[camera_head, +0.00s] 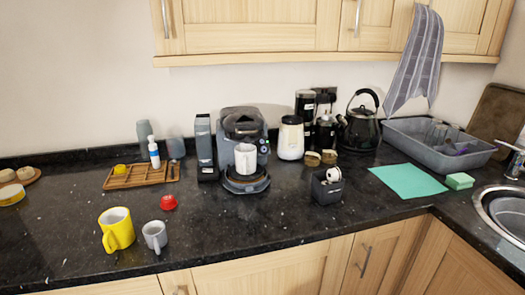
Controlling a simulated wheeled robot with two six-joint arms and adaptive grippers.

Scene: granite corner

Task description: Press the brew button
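The dark grey coffee machine (241,120) stands upright on the black granite worktop, near the middle of the view. A white mug (245,159) stands in its bay, above the round base (246,184). Small round controls (265,142) show on the right side of the machine's front, one with a light greenish spot. They are too small to tell which one is the brew button. Neither of my grippers shows in the head view.
A tall grey container (204,143) stands just left of the machine, and a white-bodied jar (290,139) stands to its right. Worktop before the machine is clear.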

